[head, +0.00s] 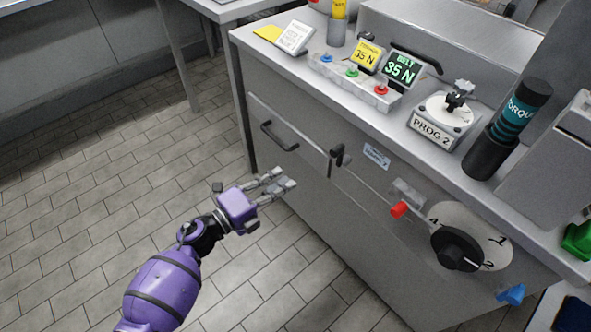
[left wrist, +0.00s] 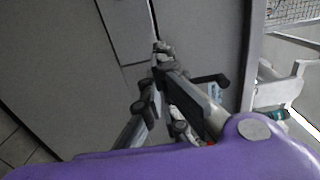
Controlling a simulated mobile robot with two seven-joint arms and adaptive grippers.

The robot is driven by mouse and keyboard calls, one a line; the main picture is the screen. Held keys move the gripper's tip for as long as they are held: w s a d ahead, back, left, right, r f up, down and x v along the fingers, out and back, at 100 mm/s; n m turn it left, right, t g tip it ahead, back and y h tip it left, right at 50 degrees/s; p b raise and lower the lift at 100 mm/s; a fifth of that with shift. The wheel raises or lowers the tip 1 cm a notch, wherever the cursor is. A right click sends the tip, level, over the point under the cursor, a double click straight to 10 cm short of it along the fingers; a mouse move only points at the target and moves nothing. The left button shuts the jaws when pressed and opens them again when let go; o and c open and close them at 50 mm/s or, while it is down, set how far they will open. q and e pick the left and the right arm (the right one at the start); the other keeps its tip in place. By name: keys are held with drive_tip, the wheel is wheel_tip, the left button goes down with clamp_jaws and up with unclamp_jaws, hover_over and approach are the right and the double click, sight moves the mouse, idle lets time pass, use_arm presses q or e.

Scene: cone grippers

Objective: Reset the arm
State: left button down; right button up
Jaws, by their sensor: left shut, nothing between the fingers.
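My left gripper (head: 279,183) shows in the head view at the end of a purple arm that comes in from the lower left. It is shut and holds nothing. It is in front of the grey cabinet (head: 310,205), below the drawer handle (head: 279,136); I cannot tell how far it is from the cabinet face. The left wrist view shows its fingers (left wrist: 160,62) close together against the grey panels. My right gripper is in neither view.
The cabinet front carries a black latch (head: 338,158), a red lever tip (head: 399,210) and a numbered dial (head: 458,248). On the counter stand a button box (head: 352,84), a PROG 2 knob unit (head: 442,118) and a torque tool (head: 510,128). Tiled floor (head: 95,190) lies open at left.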

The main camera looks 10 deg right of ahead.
use_arm(q)
drive_tip(key=shift+s+a, duration=0.4)
drive_tip(key=shift+a, duration=0.15)
